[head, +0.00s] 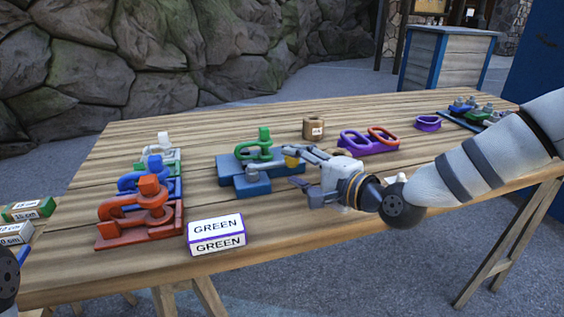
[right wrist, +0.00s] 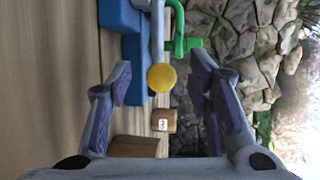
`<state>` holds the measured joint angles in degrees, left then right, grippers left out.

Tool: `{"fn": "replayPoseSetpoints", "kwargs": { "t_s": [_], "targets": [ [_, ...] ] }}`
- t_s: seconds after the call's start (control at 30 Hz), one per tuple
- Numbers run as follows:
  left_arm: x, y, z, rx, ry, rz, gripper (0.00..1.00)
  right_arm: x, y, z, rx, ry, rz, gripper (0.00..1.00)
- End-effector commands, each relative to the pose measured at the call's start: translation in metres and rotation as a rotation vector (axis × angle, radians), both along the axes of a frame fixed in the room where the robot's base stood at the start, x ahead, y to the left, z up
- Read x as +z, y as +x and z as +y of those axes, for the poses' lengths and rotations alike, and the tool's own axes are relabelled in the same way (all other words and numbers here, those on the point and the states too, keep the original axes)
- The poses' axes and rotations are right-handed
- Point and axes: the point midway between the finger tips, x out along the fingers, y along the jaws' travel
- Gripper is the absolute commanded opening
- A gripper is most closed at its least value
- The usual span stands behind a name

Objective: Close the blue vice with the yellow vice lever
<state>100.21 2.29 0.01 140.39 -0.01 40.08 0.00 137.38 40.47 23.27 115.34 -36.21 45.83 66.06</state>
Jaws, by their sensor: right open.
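The blue vice (head: 252,184) stands on the table left of centre in the head view, with a green ring-shaped piece (head: 256,151) at its top. Its yellow lever (head: 291,162) is a rounded knob on the vice's right side. My right gripper (head: 299,165) reaches in from the right and is open around or just short of the knob. In the right wrist view the yellow knob (right wrist: 161,78) lies between the two spread fingers, with a gap on both sides. The blue vice (right wrist: 122,18) is beyond it. My left gripper is not in view.
Red (head: 138,225), blue and grey clamp-like pieces stand at the left. A white GREEN sign box (head: 216,234) is at the front. A tan cylinder (head: 314,128) and a purple holder with rings (head: 369,144) stand behind my right gripper. The table's front middle is clear.

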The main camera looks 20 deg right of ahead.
Motion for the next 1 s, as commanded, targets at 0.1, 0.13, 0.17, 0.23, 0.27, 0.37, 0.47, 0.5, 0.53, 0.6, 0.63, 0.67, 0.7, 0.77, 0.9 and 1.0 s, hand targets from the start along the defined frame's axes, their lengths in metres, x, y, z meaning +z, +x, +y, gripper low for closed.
{"fn": "replayPoseSetpoints", "kwargs": {
  "t_s": [0.1, 0.13, 0.17, 0.23, 0.27, 0.37, 0.47, 0.5, 0.53, 0.6, 0.63, 0.67, 0.7, 0.77, 0.9, 1.0],
  "targets": [
    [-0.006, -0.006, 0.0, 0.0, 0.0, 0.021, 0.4, -0.009, 0.022, 0.011, 0.001, -0.002, 0.005, 0.46],
    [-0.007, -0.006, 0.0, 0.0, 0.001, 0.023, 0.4, -0.009, 0.026, 0.012, 0.001, -0.002, 0.005, 0.46],
    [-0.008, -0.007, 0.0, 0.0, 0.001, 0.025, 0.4, -0.01, 0.03, 0.014, 0.0, -0.002, 0.005, 0.46],
    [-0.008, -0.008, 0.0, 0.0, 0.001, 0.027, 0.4, -0.009, 0.036, 0.017, 0.0, -0.002, 0.001, 0.46],
    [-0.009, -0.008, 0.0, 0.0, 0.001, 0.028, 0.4, -0.009, 0.038, 0.018, 0.0, -0.002, 0.001, 0.46],
    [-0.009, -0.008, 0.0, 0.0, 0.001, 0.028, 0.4, -0.008, 0.041, 0.019, 0.0, 0.0, -0.001, 0.46],
    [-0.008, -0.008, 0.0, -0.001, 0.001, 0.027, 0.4, -0.007, 0.041, 0.019, 0.0, 0.0, -0.001, 0.46],
    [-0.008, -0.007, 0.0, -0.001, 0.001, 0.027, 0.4, -0.007, 0.041, 0.019, 0.0, 0.0, -0.001, 0.46],
    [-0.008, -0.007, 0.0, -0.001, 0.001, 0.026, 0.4, -0.007, 0.041, 0.019, 0.0, 0.0, -0.001, 0.46],
    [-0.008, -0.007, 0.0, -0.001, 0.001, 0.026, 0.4, -0.007, 0.04, 0.019, 0.0, 0.0, -0.001, 0.33],
    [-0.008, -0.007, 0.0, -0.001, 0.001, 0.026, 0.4, -0.007, 0.04, 0.019, 0.0, 0.0, -0.001, 0.26],
    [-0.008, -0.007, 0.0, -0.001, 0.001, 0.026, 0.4, -0.007, 0.04, 0.018, 0.0, 0.0, -0.001, 0.19],
    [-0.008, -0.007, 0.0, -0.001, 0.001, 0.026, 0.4, -0.007, 0.04, 0.018, 0.0, 0.0, -0.001, 0.1],
    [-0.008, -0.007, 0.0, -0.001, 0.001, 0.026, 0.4, -0.007, 0.04, 0.018, 0.0, 0.0, -0.001, 0.0],
    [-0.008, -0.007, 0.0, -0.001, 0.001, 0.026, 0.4, -0.007, 0.04, 0.019, 0.0, -0.001, 0.0, 0.0],
    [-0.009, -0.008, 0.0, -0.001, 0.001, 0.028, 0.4, -0.007, 0.041, 0.019, 0.0, 0.0, 0.0, 0.0]
  ]
}}
